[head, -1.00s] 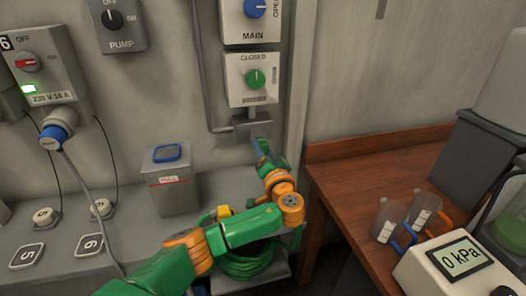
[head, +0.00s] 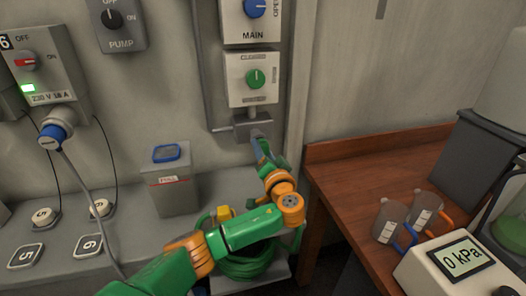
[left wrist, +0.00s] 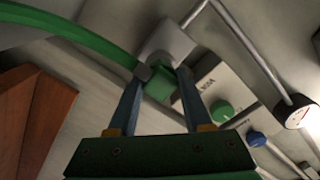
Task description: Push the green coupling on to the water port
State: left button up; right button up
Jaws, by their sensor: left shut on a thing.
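My left gripper (head: 259,140) is at the grey water port block (head: 243,128) on the wall, below the green valve knob. In the left wrist view its two fingers (left wrist: 158,88) are shut on the green coupling (left wrist: 160,84). The green hose (left wrist: 75,36) runs from the coupling to the upper left. The grey port block (left wrist: 166,42) is right behind the coupling; I cannot tell whether the coupling is touching or on the port. In the head view the gripper hides the coupling. My right gripper is not in view.
The green knob (head: 256,79) and blue MAIN knob (head: 255,8) are on panels above the port. A coiled green hose (head: 245,265) lies below my arm. A grey bin (head: 171,185) stands left; a wooden bench (head: 335,180) with jugs (head: 389,218) stands right.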

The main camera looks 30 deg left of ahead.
pick_arm(q)
jog(key=shift+w+a+b, duration=0.35)
jog(key=shift+a+b, duration=0.05)
jog(key=o, duration=1.3)
jog(key=shift+s+r, duration=0.1)
jog(key=shift+o, duration=0.2)
jog(key=b+v, duration=0.1)
jog(key=v, duration=0.6)
jog(key=shift+d, duration=0.1)
